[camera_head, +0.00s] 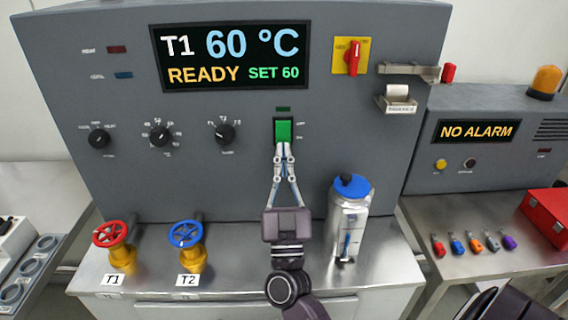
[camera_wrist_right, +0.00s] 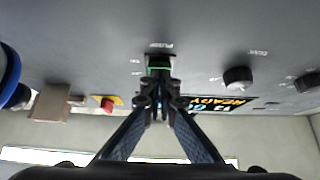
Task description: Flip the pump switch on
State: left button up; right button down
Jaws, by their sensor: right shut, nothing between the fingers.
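The pump switch (camera_head: 283,130) is a green rocker in a dark frame on the grey panel, below the display; a small dark green lamp (camera_head: 283,109) sits just above it. My right gripper (camera_head: 282,148) is shut and empty, with its fingertips at the lower part of the switch. In the right wrist view the shut fingertips (camera_wrist_right: 160,84) are in front of the green switch (camera_wrist_right: 158,68) and hide part of it. I cannot tell whether they touch it. My left gripper does not show.
Three black knobs (camera_head: 162,134) are left of the switch. A red rotary handle (camera_head: 353,57) is at upper right. A metal bottle with a blue cap (camera_head: 349,213) stands right of my gripper. Red (camera_head: 116,235) and blue (camera_head: 186,234) valve wheels stand on the left of the steel ledge. The display (camera_head: 232,57) reads READY.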

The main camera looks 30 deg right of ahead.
jog(key=shift+w+d+f+t+b, duration=0.1)
jog(key=shift+w+d+t+b, duration=0.2)
jog(key=shift+b, duration=0.9)
jog(key=v, duration=0.7)
jog(key=shift+f, duration=0.35)
jog(key=shift+a, duration=0.15)
